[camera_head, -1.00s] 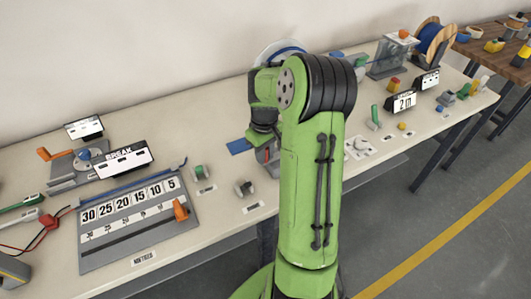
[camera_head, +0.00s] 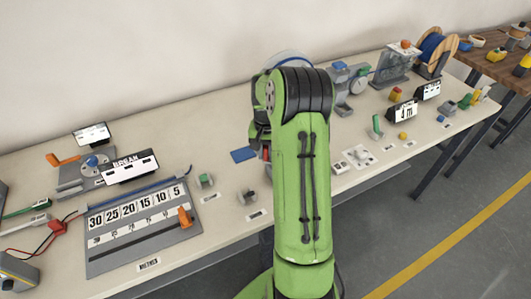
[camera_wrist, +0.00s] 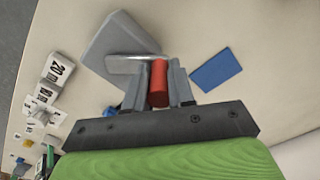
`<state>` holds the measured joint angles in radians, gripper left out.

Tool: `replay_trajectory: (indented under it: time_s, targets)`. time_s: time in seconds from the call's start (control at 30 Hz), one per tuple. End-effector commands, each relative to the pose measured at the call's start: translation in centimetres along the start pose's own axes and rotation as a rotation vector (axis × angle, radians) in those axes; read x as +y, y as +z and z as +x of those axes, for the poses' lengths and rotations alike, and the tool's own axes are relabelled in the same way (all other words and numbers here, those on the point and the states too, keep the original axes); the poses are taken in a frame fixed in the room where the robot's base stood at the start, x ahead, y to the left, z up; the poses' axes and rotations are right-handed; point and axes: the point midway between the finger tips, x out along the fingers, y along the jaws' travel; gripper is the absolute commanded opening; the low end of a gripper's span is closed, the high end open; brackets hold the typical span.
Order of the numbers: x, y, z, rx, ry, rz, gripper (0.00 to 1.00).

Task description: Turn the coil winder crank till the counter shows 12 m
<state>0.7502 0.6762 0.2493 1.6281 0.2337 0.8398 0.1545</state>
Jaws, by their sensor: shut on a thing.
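My gripper (camera_wrist: 160,82) is shut on the red crank handle (camera_wrist: 158,86) in the wrist view. A silver crank arm (camera_wrist: 128,64) runs from the handle's top towards the grey winder body (camera_wrist: 120,35). In the head view my arm covers the gripper and most of the winder; only the rim of a pale disc (camera_head: 287,53) shows above the arm. The counter (camera_head: 406,113), a dark box with a white display to the right of my arm, reads 4 m.
A blue plate (camera_wrist: 216,69) lies beside the winder. A grey board with numbers (camera_head: 140,222) lies at the left of the bench, and a blue cable spool (camera_head: 432,48) stands at the far right. Several small parts lie near the front edge.

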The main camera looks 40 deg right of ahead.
Motion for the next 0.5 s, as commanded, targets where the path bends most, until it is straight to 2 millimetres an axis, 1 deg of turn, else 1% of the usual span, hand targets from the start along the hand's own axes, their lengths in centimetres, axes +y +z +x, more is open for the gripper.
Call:
replay_trajectory:
  time_s: [0.2,0.5]
  targets:
    - [0.07,-0.60,-0.12,0.004,-0.002,0.096,0.00]
    - [0.16,-0.84,-0.11,0.004,-0.002,0.147,0.00]
